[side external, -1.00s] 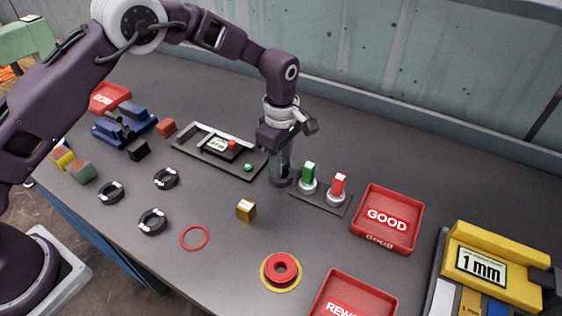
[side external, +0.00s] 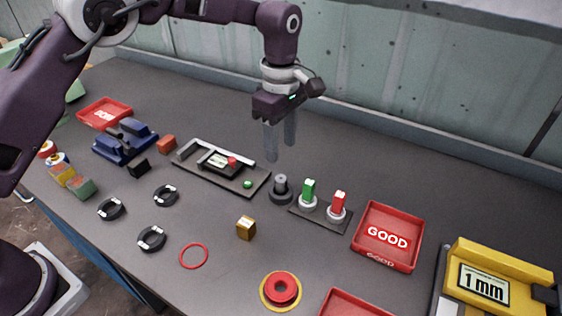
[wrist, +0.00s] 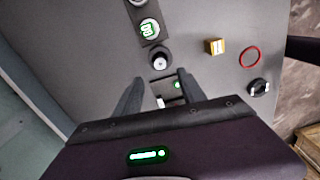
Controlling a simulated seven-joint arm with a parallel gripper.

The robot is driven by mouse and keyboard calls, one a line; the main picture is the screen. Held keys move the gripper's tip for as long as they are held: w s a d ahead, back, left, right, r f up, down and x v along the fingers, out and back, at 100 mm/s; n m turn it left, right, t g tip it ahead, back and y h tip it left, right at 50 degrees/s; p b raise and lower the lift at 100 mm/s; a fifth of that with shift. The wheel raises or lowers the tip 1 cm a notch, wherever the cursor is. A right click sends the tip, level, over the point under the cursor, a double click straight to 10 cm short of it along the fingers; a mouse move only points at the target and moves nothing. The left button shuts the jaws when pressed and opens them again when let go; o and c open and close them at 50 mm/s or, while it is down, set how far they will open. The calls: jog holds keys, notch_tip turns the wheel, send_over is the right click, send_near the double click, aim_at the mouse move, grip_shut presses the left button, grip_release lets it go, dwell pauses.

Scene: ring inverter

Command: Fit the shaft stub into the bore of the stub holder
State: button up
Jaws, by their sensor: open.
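A grey cylindrical stub stands upright in the middle of a round black base (side external: 281,192), left of the plate with the green and red posts. I take the grey piece as the shaft stub (side external: 281,181) and the base as the stub holder; how deep the stub sits cannot be told. In the wrist view the stub shows as a pale round end (wrist: 159,62) ringed by the dark holder. My gripper (side external: 280,150) is open and empty, fingers pointing down, above and slightly behind the stub, apart from it.
A small plate with green (side external: 309,190) and red (side external: 339,203) posts stands close on the right. A dark tray (side external: 225,172) with a small screen lies on the left. A red GOOD tray (side external: 388,237), a brass cube (side external: 246,228) and several black rings lie around.

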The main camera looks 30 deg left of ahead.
jog(key=shift+r, duration=0.45)
jog(key=s+a+r+m+t, duration=0.2)
jog(key=s+a+r+m, duration=0.25)
jog(key=s+r, duration=0.35)
jog(key=s+a+r+m+t, duration=0.1)
jog(key=s+a+r+m, duration=0.3)
jog(key=s+a+r, duration=0.3)
jog(key=s+a+f+m+t, duration=0.1)
jog(key=s+m, duration=0.3)
jog(key=s, duration=0.4)
jog(key=s+a+f+m+t, duration=0.1)
jog(key=s+m, duration=0.3)
jog(key=s, duration=0.5)
jog(key=shift+s+a+f+t, duration=0.2)
jog(key=shift+a+f+t, duration=0.15)
jog(key=shift+a, duration=0.35)
